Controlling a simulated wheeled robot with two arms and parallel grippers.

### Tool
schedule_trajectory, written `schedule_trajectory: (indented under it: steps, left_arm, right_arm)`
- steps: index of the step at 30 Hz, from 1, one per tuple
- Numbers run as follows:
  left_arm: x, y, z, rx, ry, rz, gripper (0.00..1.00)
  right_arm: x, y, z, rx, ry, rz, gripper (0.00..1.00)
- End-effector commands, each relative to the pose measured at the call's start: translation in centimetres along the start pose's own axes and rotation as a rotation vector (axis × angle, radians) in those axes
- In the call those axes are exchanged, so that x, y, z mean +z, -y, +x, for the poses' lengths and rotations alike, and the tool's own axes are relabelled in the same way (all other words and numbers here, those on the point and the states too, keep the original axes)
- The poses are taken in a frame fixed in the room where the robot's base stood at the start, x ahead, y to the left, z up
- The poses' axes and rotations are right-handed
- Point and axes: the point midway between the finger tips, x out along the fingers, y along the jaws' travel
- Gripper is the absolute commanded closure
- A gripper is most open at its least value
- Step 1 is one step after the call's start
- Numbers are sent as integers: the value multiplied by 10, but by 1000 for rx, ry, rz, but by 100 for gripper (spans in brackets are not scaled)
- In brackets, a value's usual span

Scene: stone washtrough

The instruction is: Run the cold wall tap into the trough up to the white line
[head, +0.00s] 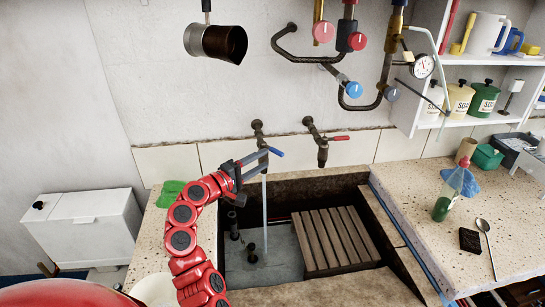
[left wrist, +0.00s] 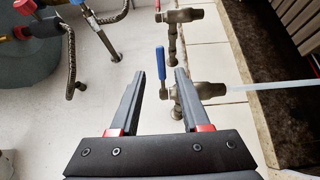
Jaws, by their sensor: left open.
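The cold wall tap (head: 258,135) has a blue lever (head: 274,151). A thin stream of water (head: 265,205) falls from it into the stone trough (head: 320,189). Grey water (head: 285,255) covers the trough's visible floor left of the slats. I cannot make out the white line. My left gripper (head: 243,168) is at the tap. In the left wrist view its open fingers (left wrist: 161,76) stand on either side of the blue lever (left wrist: 160,62). I cannot tell whether they touch it. The stream (left wrist: 285,85) also shows there. My right gripper is not in view.
A red-handled tap (head: 322,148) is just right of the cold one. A slatted wooden rack (head: 330,240) fills the trough's right part. Pipes with valves (head: 348,70) and a hanging pot (head: 215,42) are above. A bottle (head: 447,195) stands on the right counter (head: 410,205).

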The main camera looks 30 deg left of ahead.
Motion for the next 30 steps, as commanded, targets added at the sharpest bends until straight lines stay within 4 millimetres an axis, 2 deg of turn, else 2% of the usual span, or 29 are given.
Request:
schedule_trajectory:
  steps: [1,6,12,18,30]
  left_arm:
    - [-3,3,-16,4,-9,2,54]
    - [-3,3,-59,3,-9,0,54]
    - [-2,1,-93,0,-5,0,54]
    - [-1,0,-104,2,-3,-1,54]
    - [0,0,-104,0,-2,0,54]
  right_arm:
    - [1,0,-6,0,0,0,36]
    - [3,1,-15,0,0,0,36]
    - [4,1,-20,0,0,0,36]
    - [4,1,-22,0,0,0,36]
    - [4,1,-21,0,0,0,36]
